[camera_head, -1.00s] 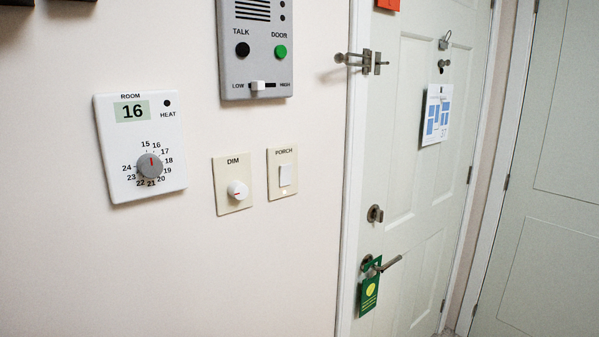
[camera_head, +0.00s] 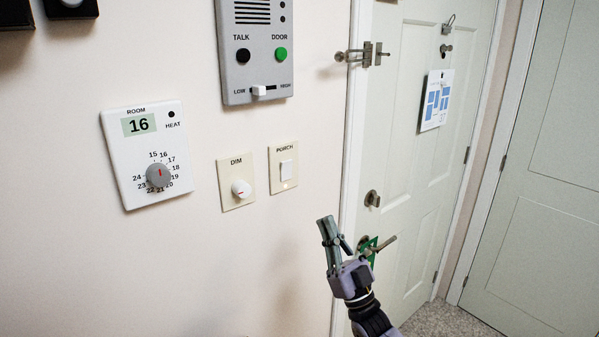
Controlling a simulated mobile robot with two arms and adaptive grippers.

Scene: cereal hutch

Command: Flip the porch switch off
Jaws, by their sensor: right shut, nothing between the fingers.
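The porch switch (camera_head: 286,170) is a white rocker on a cream plate labelled PORCH, on the wall left of the door. A small light glows at the plate's lower edge. My right gripper (camera_head: 328,222) is in view below and to the right of the switch, in front of the door frame and handle. It is shut and empty, its fingers pointing up, apart from the switch. My left gripper is not in view.
A DIM knob plate (camera_head: 237,182) sits just left of the switch. A thermostat (camera_head: 148,155) is further left, and an intercom panel (camera_head: 255,60) is above. The door handle (camera_head: 383,244) and latch (camera_head: 366,55) stick out at right. The wall below the switch is bare.

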